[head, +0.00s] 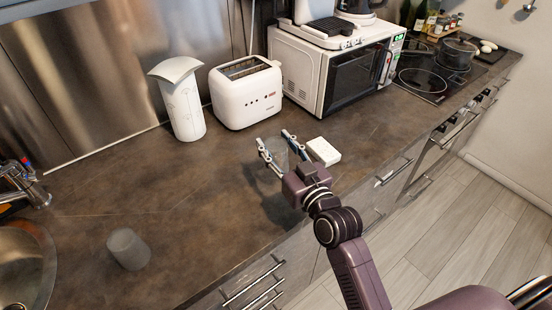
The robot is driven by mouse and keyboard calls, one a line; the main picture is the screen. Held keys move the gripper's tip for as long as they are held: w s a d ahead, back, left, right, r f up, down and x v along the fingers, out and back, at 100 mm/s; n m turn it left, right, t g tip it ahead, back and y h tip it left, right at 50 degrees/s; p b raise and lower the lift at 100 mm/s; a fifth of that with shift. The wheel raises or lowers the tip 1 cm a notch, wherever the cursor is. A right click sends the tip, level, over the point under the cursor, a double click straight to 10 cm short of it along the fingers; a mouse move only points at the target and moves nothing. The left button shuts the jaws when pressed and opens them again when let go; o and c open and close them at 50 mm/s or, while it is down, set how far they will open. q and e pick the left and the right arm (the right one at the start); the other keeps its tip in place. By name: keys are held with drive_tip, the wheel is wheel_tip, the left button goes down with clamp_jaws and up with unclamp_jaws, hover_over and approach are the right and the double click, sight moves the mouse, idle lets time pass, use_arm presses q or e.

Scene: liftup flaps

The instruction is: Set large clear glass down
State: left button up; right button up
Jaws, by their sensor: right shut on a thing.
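My right gripper (275,143) comes in from the lower right, over the front part of the brown counter (190,205). Its two fingers are shut on a large clear glass (276,154), which is see-through and faint against the counter. The fingers and wrist hide part of the glass. I cannot tell whether its base touches the counter. My left gripper is not in view.
A greyish glass (128,250) stands near the sink (28,262). A white box (323,151) lies just right of the gripper. A white toaster (245,92), white canister (182,105) and microwave (300,75) stand behind. The counter left of the gripper is clear.

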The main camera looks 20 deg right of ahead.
sight(281, 165)
drive_tip(key=shift+f, duration=2.4)
drive_tip(key=o, duration=1.4)
drive_tip(key=shift+f, duration=0.1)
drive_tip(key=s, duration=0.3)
drive_tip(key=s+d+b, duration=0.1)
drive_tip(key=s, duration=0.3)
drive_tip(key=s+b, duration=0.1)
drive_tip(key=s, duration=0.2)
drive_tip(key=shift+s+d, duration=0.35)
drive_tip(key=shift+d, duration=0.05)
drive_tip(key=shift+s, duration=0.6)
